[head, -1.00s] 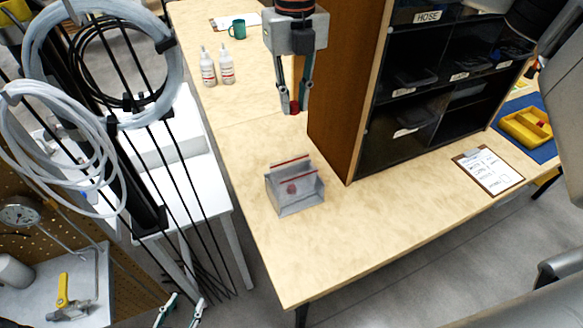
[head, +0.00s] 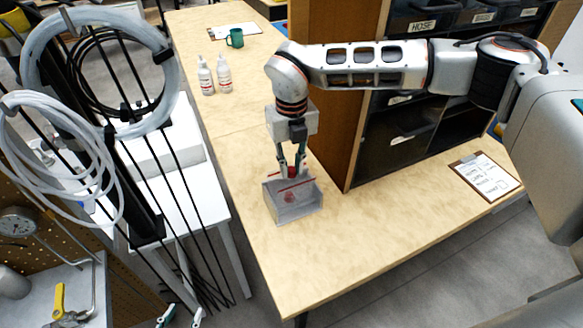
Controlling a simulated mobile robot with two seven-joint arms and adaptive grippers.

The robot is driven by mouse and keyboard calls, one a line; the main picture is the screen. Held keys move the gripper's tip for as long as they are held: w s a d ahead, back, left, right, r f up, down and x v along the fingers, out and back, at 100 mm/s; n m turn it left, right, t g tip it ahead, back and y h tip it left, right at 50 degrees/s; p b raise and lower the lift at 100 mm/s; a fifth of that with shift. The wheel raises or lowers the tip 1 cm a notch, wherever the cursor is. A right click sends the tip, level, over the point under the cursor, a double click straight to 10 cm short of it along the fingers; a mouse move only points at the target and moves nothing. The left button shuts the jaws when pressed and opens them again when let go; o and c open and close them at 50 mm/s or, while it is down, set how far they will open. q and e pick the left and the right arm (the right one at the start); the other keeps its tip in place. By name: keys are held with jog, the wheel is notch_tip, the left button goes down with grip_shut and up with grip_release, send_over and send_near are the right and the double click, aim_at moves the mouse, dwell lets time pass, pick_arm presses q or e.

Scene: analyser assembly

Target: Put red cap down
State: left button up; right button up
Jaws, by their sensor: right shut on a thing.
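My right gripper (head: 292,172) points down over the grey bin (head: 296,208) on the wooden table. It is shut on a small red cap (head: 291,172), which shows between its fingertips at about the height of the bin's back edge. The fingers partly hide the cap, and I cannot tell if it touches the bin. Another small reddish spot (head: 289,197) shows at the bin; I cannot tell if it is inside or on the front wall. My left gripper (head: 181,317) is at the bottom edge, its fingertips apart, with nothing seen between them.
A tall shelf unit (head: 350,100) stands close to the right of the bin. A clipboard (head: 484,176) lies on the right. Two white bottles (head: 215,76) and a green mug (head: 235,38) stand at the back. The table front is clear. Hoses (head: 60,150) hang at the left.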

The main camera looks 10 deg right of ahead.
jog(key=shift+f, duration=0.6)
jog(key=shift+f, duration=0.4)
jog(key=shift+f, duration=0.15)
jog(key=o, duration=0.7)
jog(key=shift+c, duration=0.2)
